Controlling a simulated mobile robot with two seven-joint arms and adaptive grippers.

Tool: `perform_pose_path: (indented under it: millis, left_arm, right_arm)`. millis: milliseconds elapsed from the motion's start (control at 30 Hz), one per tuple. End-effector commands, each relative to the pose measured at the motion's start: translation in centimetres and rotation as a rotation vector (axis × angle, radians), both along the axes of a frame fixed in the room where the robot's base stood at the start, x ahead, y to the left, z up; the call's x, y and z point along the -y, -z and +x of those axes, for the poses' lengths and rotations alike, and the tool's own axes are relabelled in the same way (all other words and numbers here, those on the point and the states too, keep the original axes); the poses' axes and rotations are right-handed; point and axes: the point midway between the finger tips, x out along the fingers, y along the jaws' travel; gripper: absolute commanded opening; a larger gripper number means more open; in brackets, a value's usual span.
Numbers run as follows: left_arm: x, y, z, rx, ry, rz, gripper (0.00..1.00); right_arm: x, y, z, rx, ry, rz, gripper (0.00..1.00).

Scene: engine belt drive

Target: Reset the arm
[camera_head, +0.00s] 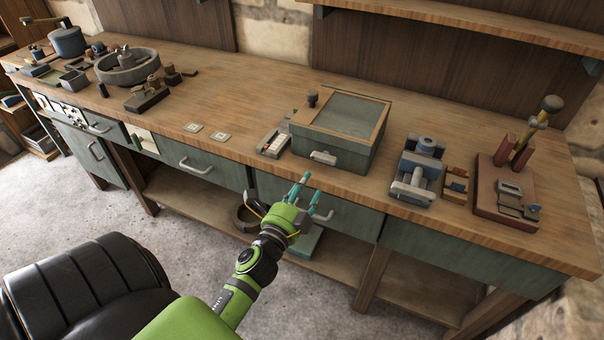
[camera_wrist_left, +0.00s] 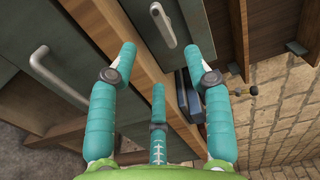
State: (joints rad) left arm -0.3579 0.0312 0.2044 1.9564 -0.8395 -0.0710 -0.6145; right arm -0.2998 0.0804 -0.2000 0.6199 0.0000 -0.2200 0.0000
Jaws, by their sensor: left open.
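My left gripper (camera_head: 303,196) is green with teal fingers. In the head view it hangs in front of the workbench (camera_head: 240,125), near the drawer fronts and below the grey-green box. The left wrist view shows its teal fingers (camera_wrist_left: 160,85) spread apart with nothing between them. Drawer fronts with metal handles (camera_wrist_left: 162,24) show beyond the fingertips. My right gripper is in neither view.
The grey-green box (camera_head: 340,128) stands near the bench's front edge. A blue-grey vise (camera_head: 417,171) and a reddish stand (camera_head: 508,190) are to its right. A round stone basin (camera_head: 127,66) is at the left.

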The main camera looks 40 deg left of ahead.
Motion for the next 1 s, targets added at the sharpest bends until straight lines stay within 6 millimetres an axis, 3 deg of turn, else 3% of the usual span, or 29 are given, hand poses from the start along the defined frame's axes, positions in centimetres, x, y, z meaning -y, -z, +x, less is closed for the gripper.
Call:
perform_pose_path:
  millis: [200,767,867,967,1000]
  left_arm:
    - [0.3,0.0,-1.3,0.0,-0.001,0.001,0.5]
    - [0.3,0.4,-1.3,-0.006,0.0,-0.009,0.5]
    - [0.8,2.8,-1.3,-0.045,0.005,-0.068,0.5]
    - [1.9,8.1,-1.6,-0.131,0.009,-0.202,0.5]
    - [2.5,10.8,-2.0,-0.177,0.006,-0.271,0.5]
  right_arm:
    - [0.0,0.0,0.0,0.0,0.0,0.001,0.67]
    - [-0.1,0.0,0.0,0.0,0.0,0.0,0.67]
    - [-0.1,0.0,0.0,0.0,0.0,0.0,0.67]
    - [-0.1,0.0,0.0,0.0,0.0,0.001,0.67]
    - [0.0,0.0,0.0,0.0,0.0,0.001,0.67]
